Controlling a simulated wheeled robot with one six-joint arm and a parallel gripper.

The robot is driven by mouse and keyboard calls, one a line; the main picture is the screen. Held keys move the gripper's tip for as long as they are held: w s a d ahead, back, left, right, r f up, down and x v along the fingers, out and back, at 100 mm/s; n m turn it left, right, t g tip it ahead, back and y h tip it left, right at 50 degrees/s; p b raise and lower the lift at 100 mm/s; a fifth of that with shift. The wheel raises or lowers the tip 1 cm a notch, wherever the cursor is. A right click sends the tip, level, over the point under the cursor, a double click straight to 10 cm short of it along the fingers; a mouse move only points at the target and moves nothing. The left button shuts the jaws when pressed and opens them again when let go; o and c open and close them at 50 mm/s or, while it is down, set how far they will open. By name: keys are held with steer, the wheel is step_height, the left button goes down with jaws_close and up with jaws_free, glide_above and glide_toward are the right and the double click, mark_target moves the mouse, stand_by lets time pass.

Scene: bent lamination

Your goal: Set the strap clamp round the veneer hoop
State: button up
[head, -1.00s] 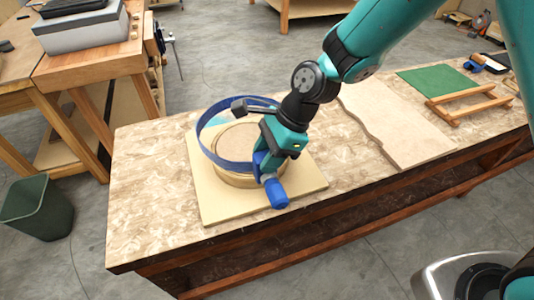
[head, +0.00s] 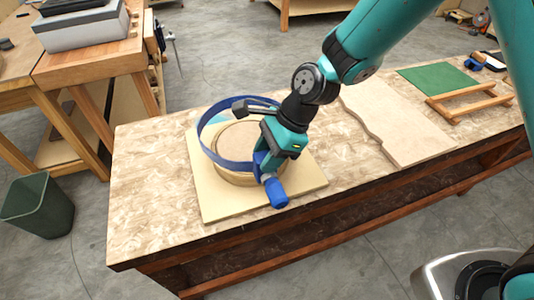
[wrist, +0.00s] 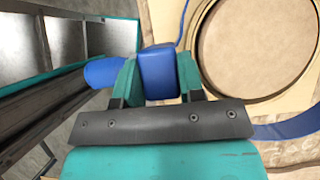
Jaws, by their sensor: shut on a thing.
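The blue strap clamp (head: 213,155) is an open loop with a blue handle (head: 277,193) at its front. My gripper (head: 263,166) is shut on the clamp's blue block, which shows between the fingers in the wrist view (wrist: 158,74). The round veneer hoop (head: 238,179) lies on a pale square board (head: 216,205). The strap loop is tilted and sits around and slightly above the hoop, with its left side raised. In the wrist view the hoop's pale rim (wrist: 205,58) is to the right of the block. My gripper hides the hoop's right side.
A wavy-edged pale sheet (head: 395,125) lies right of the board. A green mat (head: 436,79) and a small wooden frame (head: 466,103) are farther right. The bench top (head: 145,190) is clear at left. A green bin (head: 38,205) stands on the floor.

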steer(key=shift+f, duration=0.15)
steer(key=shift+f+b, duration=1.1)
steer(key=shift+f, duration=1.25)
steer(key=shift+f+b, duration=0.75)
steer(key=shift+f, duration=1.15)
steer(key=o, duration=1)
steer(key=shift+c, duration=0.2)
steer(key=v, duration=1.7)
